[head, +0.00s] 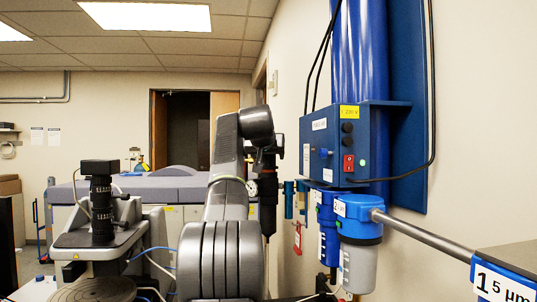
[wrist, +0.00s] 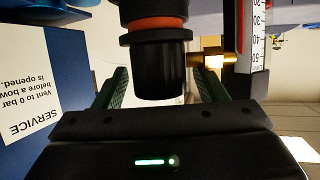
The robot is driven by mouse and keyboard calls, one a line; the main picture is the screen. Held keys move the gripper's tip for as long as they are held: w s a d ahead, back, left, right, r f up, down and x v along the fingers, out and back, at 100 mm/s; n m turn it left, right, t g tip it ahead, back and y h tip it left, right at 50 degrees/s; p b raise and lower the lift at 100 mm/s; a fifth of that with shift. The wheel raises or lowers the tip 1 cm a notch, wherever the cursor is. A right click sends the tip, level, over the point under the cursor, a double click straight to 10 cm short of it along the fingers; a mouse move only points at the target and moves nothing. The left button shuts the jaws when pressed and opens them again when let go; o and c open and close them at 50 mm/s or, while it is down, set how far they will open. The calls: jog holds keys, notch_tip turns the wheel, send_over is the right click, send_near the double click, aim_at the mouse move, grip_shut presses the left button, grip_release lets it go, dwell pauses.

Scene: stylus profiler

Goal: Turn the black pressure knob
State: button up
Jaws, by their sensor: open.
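The black pressure knob (wrist: 160,68) fills the upper middle of the wrist view, below an orange ring (wrist: 153,23). My gripper (wrist: 160,82) has its two green fingers apart, one on each side of the knob. In the head view my arm reaches toward the wall unit; I cannot make out the knob or my fingertips there.
A brass fitting (wrist: 208,59) and a scaled gauge (wrist: 252,50) sit close right of the knob. A blue panel with a service label (wrist: 40,100) is at left. In the head view, a blue control box (head: 330,150) and filter bowls (head: 358,265) hang on the wall.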

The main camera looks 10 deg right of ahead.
jog(key=shift+x, duration=0.95)
jog(key=c, duration=1)
jog(key=shift+n+y, duration=0.6)
jog(key=shift+a, duration=0.1)
jog(key=o, duration=1)
jog(key=shift+t, duration=0.3)
